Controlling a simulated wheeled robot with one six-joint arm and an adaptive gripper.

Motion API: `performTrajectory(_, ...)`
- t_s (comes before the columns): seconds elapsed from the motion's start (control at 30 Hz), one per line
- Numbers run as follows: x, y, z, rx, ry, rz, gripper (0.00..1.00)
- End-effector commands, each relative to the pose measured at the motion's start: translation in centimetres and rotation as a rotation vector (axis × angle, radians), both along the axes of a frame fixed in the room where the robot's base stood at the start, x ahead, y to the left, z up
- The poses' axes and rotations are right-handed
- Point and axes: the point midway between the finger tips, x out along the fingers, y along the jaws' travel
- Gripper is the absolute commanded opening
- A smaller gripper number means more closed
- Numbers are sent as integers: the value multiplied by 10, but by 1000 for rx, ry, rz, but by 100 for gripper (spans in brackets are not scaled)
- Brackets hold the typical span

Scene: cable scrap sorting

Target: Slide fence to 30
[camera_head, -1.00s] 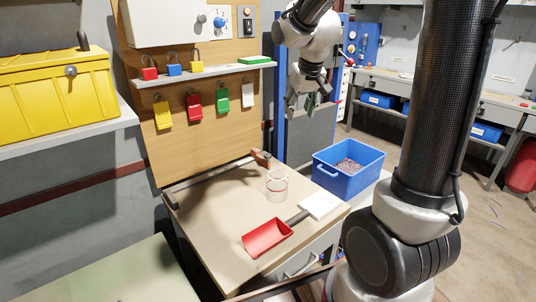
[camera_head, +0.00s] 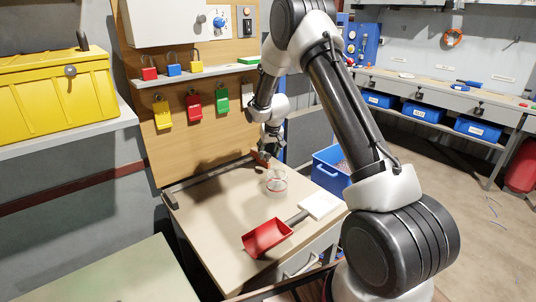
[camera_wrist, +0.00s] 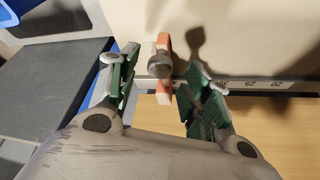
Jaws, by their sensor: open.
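The fence (camera_wrist: 164,92) is an orange block with a grey round knob (camera_wrist: 159,63), set across the dark rail with the number scale (camera_wrist: 262,85). In the head view the fence (camera_head: 262,163) is at the right end of the rail (camera_head: 205,173), mostly hidden by my gripper (camera_head: 266,152). In the wrist view my gripper (camera_wrist: 152,68) is open, with green-padded fingers on either side of the fence and knob. I see no finger touching it. Scale numbers that look like 25 and 20 show right of the right finger, which covers part of the scale.
A blue bin (camera_head: 330,172) is to the right. A board with padlocks and tags (camera_head: 190,130) rises behind the rail.

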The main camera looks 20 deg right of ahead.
Motion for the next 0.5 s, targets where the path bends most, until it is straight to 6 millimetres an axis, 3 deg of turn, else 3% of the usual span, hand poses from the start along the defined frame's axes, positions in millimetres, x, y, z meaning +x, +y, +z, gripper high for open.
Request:
performTrajectory(0.13, 6, -1, -14, 0, 0, 0, 49)
performTrajectory(0.43, 8, -1, -17, 0, -1, 0, 49)
performTrajectory(0.5, 8, -1, -17, 0, -1, 0, 40)
